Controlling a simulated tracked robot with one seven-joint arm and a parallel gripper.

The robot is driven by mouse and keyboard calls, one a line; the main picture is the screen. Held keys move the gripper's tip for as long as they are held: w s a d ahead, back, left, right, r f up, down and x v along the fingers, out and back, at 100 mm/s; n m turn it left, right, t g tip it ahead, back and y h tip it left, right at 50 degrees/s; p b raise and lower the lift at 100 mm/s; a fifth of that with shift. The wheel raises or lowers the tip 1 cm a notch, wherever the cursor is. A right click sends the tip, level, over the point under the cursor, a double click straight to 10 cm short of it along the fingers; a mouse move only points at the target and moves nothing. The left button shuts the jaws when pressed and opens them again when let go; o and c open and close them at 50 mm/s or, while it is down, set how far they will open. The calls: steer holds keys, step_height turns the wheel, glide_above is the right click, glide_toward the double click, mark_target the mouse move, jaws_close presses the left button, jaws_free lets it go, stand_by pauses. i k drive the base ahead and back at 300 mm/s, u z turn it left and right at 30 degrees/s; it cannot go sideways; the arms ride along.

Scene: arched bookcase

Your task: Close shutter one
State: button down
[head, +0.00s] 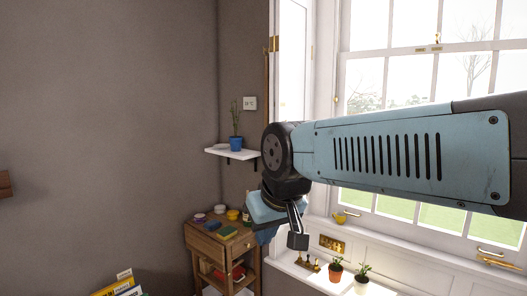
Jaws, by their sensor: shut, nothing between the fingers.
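A tall white panel that looks like a shutter (292,55) stands at the left side of the window, at the top of the head view. I cannot tell which shutter is number one. My gripper (298,242) is shut and empty, pointing down below the panel, in front of the window's left corner. It appears apart from the panel.
A white wall shelf (226,153) holds a blue pot (236,143). A wooden cabinet (216,246) with small items stands below. The white sill (310,284) bears potted plants (335,272) and small figures.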

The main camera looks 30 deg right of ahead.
mark_target(292, 42)
steer(key=z, duration=0.1)
steer(key=k, duration=0.25)
steer(key=u, duration=0.35)
steer(key=i, duration=1.55)
steer(key=z, duration=0.65)
steer(key=k, duration=0.9)
steer(key=z, duration=0.2)
steer(key=i, duration=0.9)
steer(key=u, duration=0.05)
